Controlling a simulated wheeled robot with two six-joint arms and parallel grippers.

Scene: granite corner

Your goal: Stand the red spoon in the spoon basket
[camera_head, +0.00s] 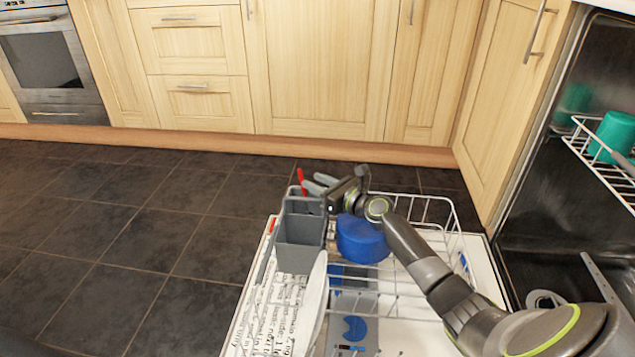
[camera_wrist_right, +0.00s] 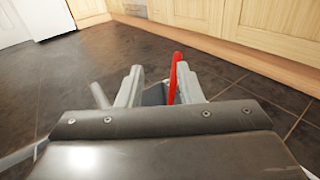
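The red spoon (camera_head: 302,181) is nearly upright at the far end of the grey spoon basket (camera_head: 299,250), tilted a little. Its lower part is hidden behind the rim, and I cannot tell how deep it sits. My right gripper (camera_head: 315,184) is just right of the spoon, over the basket's far end. In the right wrist view the gripper (camera_wrist_right: 158,82) has its fingers apart. The red spoon (camera_wrist_right: 174,78) shows between them, close to the right finger, with part of the dark basket (camera_wrist_right: 154,95) below. My left gripper is not in view.
The basket is at the left of the pulled-out dishwasher rack (camera_head: 440,212). A blue bowl (camera_head: 362,240) sits beside it, below my right wrist. A white plate (camera_head: 315,302) stands nearer. A green cup (camera_head: 612,137) is on the upper rack. Dark tiled floor at left is clear.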

